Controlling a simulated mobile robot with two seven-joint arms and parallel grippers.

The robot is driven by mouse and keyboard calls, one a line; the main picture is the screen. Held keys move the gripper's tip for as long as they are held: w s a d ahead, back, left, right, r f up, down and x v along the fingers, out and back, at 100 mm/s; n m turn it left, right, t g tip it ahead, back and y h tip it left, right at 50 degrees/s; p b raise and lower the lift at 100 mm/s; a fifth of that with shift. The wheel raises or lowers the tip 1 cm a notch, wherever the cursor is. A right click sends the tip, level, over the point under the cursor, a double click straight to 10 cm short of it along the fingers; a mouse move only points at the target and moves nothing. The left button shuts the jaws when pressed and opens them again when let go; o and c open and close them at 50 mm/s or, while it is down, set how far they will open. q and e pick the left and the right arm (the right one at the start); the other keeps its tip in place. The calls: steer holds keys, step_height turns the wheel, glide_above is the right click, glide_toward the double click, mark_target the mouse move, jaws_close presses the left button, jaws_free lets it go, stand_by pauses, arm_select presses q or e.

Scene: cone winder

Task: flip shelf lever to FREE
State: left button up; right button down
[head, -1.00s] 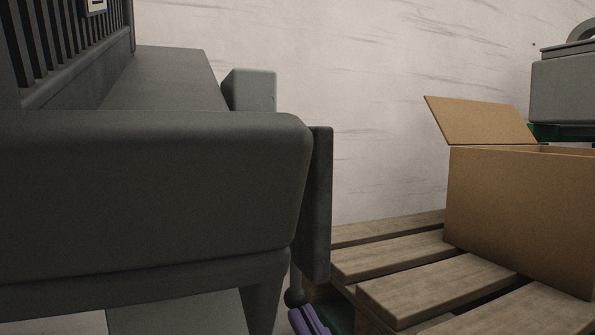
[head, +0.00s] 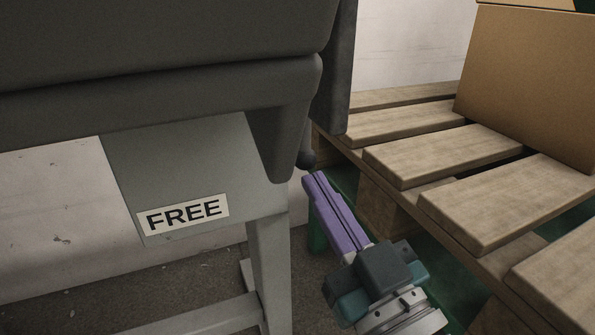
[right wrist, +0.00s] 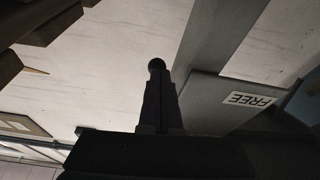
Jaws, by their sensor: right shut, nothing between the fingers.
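The lever shows as a dark round knob (head: 306,159) just below the front corner of the grey shelf (head: 160,80). The shelf hides most of its rod. A FREE label (head: 184,214) is on the grey panel under the shelf, left of the knob. My right gripper (head: 317,181) has purple fingers, shut and empty, with the tips just below the knob. In the right wrist view the knob (right wrist: 156,65) shows right at the dark fingertips; I cannot tell whether they touch. My left gripper is not in view.
A wooden pallet (head: 445,150) with a cardboard box (head: 530,80) stands close to the right of my right gripper. A grey machine leg (head: 270,265) stands to its left. Bare floor shows under the shelf.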

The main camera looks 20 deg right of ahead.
steer(key=p+v, duration=0.1)
steer(key=v, duration=0.7)
steer(key=shift+s, duration=0.4)
steer(key=shift+s+d, duration=0.1)
